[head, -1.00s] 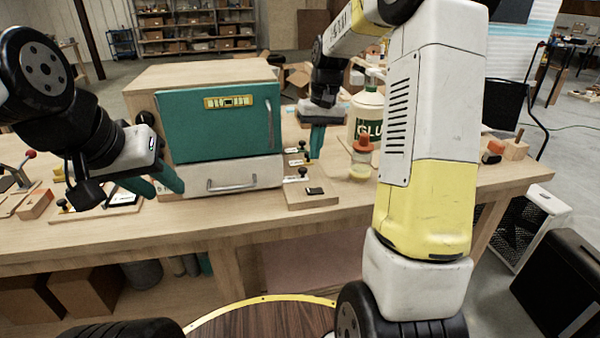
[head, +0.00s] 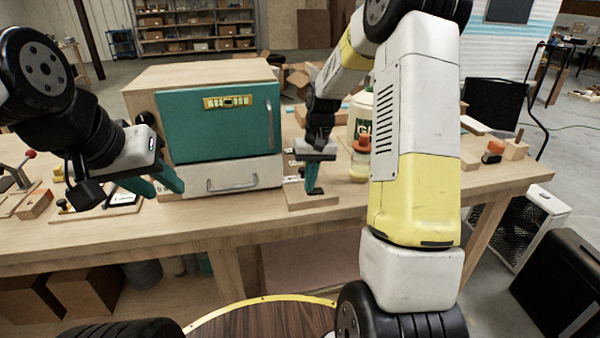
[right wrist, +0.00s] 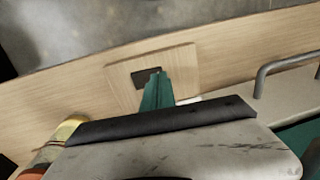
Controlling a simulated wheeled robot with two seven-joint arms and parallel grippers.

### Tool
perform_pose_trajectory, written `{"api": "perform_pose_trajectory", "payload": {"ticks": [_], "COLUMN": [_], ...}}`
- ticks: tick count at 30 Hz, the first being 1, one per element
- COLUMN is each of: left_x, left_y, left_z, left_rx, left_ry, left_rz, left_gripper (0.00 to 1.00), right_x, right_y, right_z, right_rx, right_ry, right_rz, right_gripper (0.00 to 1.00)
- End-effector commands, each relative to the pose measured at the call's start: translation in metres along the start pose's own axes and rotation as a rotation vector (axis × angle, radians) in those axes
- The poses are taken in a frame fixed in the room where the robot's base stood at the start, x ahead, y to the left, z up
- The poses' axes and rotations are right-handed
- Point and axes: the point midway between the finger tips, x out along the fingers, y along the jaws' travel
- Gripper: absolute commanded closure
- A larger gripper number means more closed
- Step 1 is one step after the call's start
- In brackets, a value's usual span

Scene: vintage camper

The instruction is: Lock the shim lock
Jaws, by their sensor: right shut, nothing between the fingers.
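A small wooden board (head: 298,202) lies on the bench at the lower right corner of the cabinet. A small dark flat piece on it, which may be the shim lock, shows in the right wrist view (right wrist: 143,77). My right gripper (head: 312,190) points down over this board, shut and empty. In the right wrist view its teal fingertips (right wrist: 157,75) are at the right end of the dark piece; I cannot tell if they touch it. The fingers hide part of the board's fittings. My left gripper (head: 163,190) is open and empty in front of the cabinet's left side.
The cabinet has a teal door (head: 218,125) and a white drawer (head: 225,174) with a metal handle. A glue jug (head: 364,112) and an orange-capped bottle (head: 360,158) stand right of my right gripper. The bench's front edge is clear below the board.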

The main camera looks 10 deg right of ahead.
Motion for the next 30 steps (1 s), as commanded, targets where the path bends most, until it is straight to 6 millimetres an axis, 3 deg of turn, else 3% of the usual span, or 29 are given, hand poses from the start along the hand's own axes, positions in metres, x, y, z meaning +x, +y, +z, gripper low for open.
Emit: {"api": "perform_pose_trajectory", "payload": {"ticks": [30], "left_x": [0.0], "left_y": [0.0], "left_z": [0.0], "left_rx": [0.0], "left_ry": [0.0], "left_rz": [0.0], "left_gripper": [0.64], "right_x": [-0.004], "right_y": [0.013], "right_z": [0.0], "right_rx": [0.0], "right_ry": [0.0], "right_rz": [0.0], "right_gripper": [1.0]}}
